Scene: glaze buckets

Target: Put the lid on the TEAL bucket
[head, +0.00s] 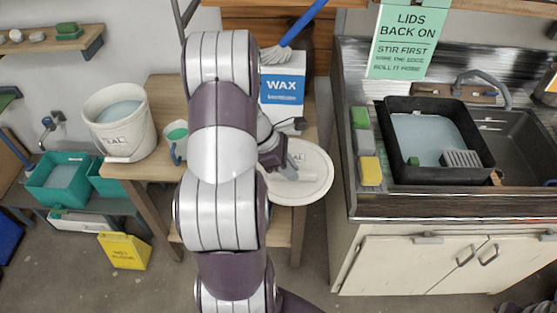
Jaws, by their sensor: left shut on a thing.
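The lid looks roughly level and reaches past the table's right edge. My right gripper is not in view.
A cup (176,137) with teal liquid stands right of the bucket. A WAX box (282,92) and a blue-handled brush (302,24) are behind the lid. A sink counter with a black tub (398,175) is at the right.

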